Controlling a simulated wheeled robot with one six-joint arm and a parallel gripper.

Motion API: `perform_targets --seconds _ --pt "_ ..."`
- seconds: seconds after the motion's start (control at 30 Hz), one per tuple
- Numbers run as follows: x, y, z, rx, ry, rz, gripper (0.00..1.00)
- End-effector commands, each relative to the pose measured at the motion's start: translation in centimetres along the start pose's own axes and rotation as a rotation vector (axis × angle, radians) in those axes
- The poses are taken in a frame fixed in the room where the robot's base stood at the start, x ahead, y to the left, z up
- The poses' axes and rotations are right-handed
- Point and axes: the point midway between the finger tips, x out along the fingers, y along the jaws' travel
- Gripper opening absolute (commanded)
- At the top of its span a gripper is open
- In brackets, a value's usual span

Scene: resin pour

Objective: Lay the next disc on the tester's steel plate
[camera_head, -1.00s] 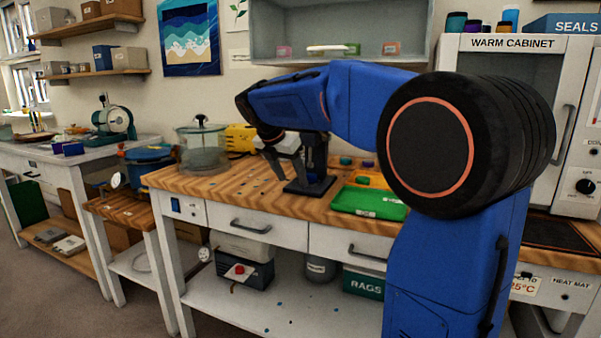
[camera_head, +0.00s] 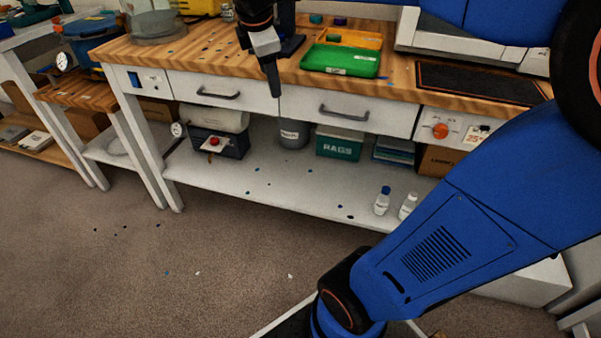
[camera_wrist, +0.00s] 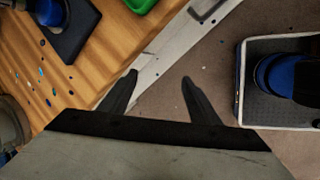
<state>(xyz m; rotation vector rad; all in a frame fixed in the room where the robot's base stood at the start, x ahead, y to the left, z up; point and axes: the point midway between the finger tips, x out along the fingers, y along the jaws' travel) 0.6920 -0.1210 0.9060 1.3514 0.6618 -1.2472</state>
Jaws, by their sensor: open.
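My gripper (camera_head: 272,90) hangs at the front edge of the wooden bench, its fingers pointing down. In the wrist view the two dark fingers (camera_wrist: 157,84) are apart, with only bench edge and floor between them, so it is open and empty. A dark stand with a flat black base (camera_head: 290,46), possibly the tester, is on the bench just behind my gripper, partly hidden. Its base (camera_wrist: 72,32) also shows at the upper left of the wrist view. I cannot make out a steel plate on it. No disc can be told for certain in either view.
A green tray (camera_head: 340,68) and a yellow tray (camera_head: 345,37) lie right of the stand, with a dark heat mat (camera_head: 470,84) further right. A clear round vessel (camera_head: 157,27) stands at the left. Small coloured specks dot the bench.

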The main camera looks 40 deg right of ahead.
Motion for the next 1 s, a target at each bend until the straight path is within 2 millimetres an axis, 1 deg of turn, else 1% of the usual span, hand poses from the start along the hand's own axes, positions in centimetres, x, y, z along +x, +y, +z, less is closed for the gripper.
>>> perform_targets --seconds 0.03,0.1,0.27,0.3,0.37,0.4,0.5,0.6,0.7,0.8,1.0 --pt "0.1 -2.2 0.2 0.094 0.024 0.003 0.56" --pt "0.4 -5.0 0.2 0.237 0.058 -0.001 0.56" --pt "1.6 -11.1 0.0 0.564 0.131 -0.022 0.56" --pt "2.0 -12.7 -0.1 0.647 0.15 -0.031 0.56" --pt "2.6 -14.9 -0.3 0.772 0.176 -0.046 0.56" --pt "3.0 -16.4 -0.4 0.851 0.192 -0.058 0.56" --pt "4.2 -19.6 -0.8 1.037 0.229 -0.089 0.56" --pt "5.1 -22.1 -1.1 1.185 0.256 -0.117 0.56" --pt "5.8 -23.7 -1.4 1.284 0.272 -0.139 0.56" --pt "6.2 -24.4 -1.5 1.335 0.28 -0.15 0.56" --pt "6.2 -24.6 -1.6 1.349 0.282 -0.154 0.56"
